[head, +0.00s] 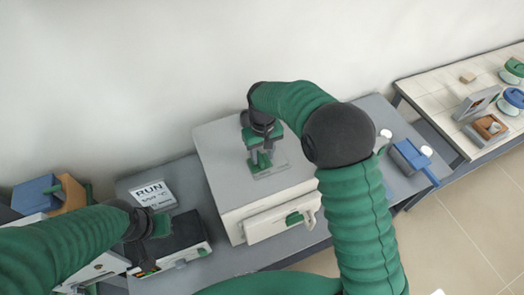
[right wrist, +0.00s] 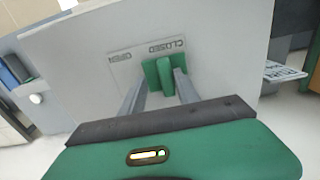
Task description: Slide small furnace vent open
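The small furnace (head: 225,150) is a pale box on the grey bench, with a vent plate (head: 272,171) on its top. In the right wrist view the plate (right wrist: 122,66) reads OPEN on the left and CLOSED on the right. The green vent slider (right wrist: 164,76) sits at the CLOSED end; it also shows in the head view (head: 259,167). My right gripper (right wrist: 160,80) points down at the slider, its two grey fingers apart on either side of the raised tab, with gaps visible. My left gripper (head: 155,228) is over a dark device at left; its fingers are unclear.
The furnace front has a door with a green handle (head: 295,218). A RUN display (head: 152,195) and a dark device (head: 180,240) stand left of it. A blue item (head: 412,160) lies to the right. A tiled table (head: 450,95) holds several small objects further right.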

